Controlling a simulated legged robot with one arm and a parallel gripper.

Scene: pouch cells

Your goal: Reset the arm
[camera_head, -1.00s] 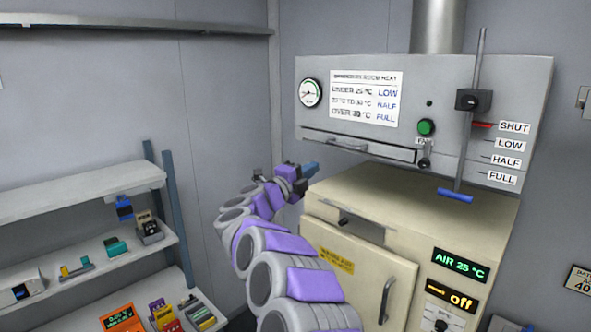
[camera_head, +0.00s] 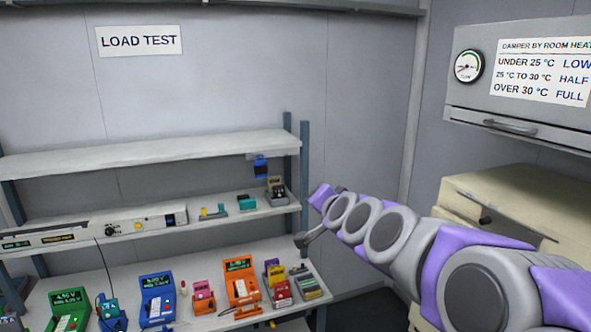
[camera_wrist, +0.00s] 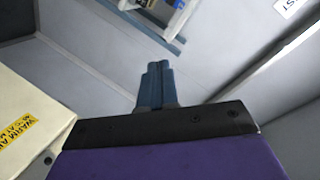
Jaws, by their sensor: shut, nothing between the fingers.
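My arm reaches in from the lower right of the head view, with purple and grey links. Its far end, near the right end of the shelves, is seen mostly from behind, and the fingers are not clear there. In the wrist view my gripper (camera_wrist: 158,72) shows two blue-grey fingers pressed together, with nothing between them. They point out over open space, with the grey wall beyond.
A shelf rack (camera_head: 150,152) on the left holds several coloured meters and small devices. The cream oven (camera_head: 520,200) stands at the right under a grey hood panel (camera_head: 520,112). A "LOAD TEST" sign (camera_head: 139,41) hangs on the wall.

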